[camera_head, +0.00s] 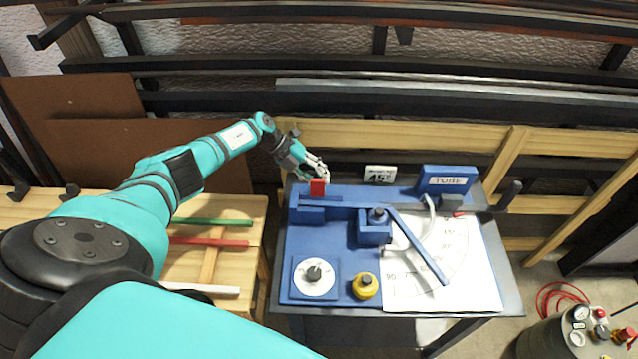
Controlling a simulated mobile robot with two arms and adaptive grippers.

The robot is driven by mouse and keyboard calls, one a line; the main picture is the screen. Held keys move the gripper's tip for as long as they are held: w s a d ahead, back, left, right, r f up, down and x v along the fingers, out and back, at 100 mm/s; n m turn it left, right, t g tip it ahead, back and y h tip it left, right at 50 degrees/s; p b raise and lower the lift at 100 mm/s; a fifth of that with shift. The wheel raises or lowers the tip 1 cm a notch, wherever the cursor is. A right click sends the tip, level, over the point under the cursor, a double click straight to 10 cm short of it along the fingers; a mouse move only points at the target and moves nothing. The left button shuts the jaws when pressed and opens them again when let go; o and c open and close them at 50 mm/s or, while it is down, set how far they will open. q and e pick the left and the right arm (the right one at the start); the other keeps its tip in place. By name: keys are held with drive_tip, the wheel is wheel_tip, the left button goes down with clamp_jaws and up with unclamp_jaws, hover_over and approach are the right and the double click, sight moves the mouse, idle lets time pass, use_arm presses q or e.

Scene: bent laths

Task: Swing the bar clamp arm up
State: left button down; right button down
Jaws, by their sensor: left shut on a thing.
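The blue bending bench (335,250) stands right of the middle. A small red block (318,187), which looks like the bar clamp arm's grip, sits at its back left corner, above a blue clamp body (311,213). My left gripper (322,175) reaches in from the left, and its fingers are shut on the red block. The fingers partly cover its top, and the rest of the clamp arm is hard to make out. My right gripper is out of the picture.
The blue lever (418,246) and a bent grey tube (430,220) lie over a white angle sheet (465,280). A yellow knob (365,286) and a dial (315,277) are in front. Coloured rods lie on the wooden table (257,215). A gas tank (555,340) stands lower right.

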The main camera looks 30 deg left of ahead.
use_arm(q)
drive_tip(key=shift+w+a, duration=0.1)
drive_tip(key=shift+a, duration=0.15)
drive_tip(key=shift+r, duration=0.1)
drive_tip(key=c, duration=1.1)
unclamp_jaws()
drive_tip(key=shift+d, duration=0.1)
drive_tip(key=v, duration=1.2)
